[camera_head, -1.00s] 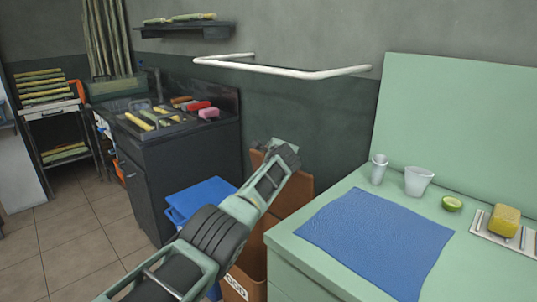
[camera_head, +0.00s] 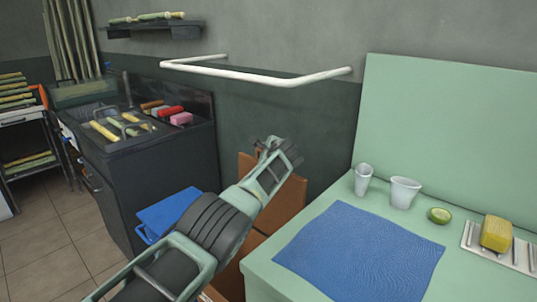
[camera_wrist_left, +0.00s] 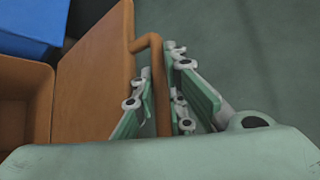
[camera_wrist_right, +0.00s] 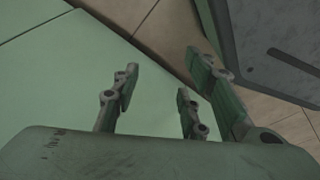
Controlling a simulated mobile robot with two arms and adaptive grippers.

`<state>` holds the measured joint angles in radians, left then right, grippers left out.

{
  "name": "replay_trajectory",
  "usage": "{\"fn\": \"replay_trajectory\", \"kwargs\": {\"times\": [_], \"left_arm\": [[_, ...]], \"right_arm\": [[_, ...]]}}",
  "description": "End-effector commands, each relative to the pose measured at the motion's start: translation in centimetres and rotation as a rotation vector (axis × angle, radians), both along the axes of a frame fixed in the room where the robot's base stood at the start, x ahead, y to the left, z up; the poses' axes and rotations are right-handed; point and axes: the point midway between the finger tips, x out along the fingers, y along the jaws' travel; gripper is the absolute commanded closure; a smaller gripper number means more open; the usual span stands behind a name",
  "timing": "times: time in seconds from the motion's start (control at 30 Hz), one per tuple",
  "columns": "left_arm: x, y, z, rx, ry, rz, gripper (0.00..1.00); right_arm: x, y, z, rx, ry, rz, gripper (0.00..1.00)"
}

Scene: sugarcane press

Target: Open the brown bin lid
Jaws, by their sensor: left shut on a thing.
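The brown bin lid (camera_head: 285,208) stands raised against the dark wall in the head view, partly hidden behind my left arm. In the left wrist view the lid (camera_wrist_left: 95,80) is a flat brown panel with a bar handle (camera_wrist_left: 150,42) at its edge. My left gripper (camera_wrist_left: 160,78) is shut on this handle; its fingers are on both sides of the bar. The brown bin's open inside (camera_wrist_left: 25,112) shows at the left of that view. My right gripper (camera_wrist_right: 158,82) is open and empty, over a pale green surface, and is outside the head view.
A blue bin (camera_head: 166,212) stands left of the brown one. A green counter (camera_head: 262,268) at the right carries a blue cloth (camera_head: 360,250), cups, a lime and a sponge. A white rail (camera_head: 255,75) juts from the wall above. Tiled floor (camera_head: 50,245) is free at the left.

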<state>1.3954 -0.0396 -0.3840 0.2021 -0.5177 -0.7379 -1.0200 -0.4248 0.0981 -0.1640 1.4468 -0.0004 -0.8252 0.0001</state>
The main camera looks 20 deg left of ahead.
Motion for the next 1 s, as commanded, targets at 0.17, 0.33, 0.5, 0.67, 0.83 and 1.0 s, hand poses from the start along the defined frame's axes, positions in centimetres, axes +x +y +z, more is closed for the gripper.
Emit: {"fn": "replay_trajectory", "kwargs": {"times": [0.17, 0.33, 0.5, 0.67, 0.83, 1.0], "left_arm": [[-0.07, -0.06, -0.19, -0.003, 0.005, 0.002, 1.0], [-0.06, -0.06, -0.21, -0.004, 0.005, 0.002, 1.0], [-0.06, -0.06, -0.21, -0.003, 0.004, 0.002, 0.8], [-0.05, -0.04, -0.16, -0.002, 0.004, 0.001, 0.69], [-0.05, -0.03, -0.17, 0.0, 0.004, 0.001, 0.69], [-0.06, -0.05, -0.16, 0.0, 0.004, 0.001, 0.69]], "right_arm": [[-0.02, -0.03, -0.01, 0.0, 0.0, 0.0, 0.6], [-0.03, -0.03, -0.03, 0.0, 0.001, 0.0, 0.6], [-0.03, -0.02, -0.03, 0.0, 0.001, 0.0, 0.6], [-0.03, -0.02, -0.03, 0.0, 0.0, 0.0, 0.6], [-0.03, -0.01, -0.03, 0.0, 0.0, 0.0, 0.6], [0.17, 0.23, 0.07, 0.004, -0.004, 0.002, 0.6]]}}
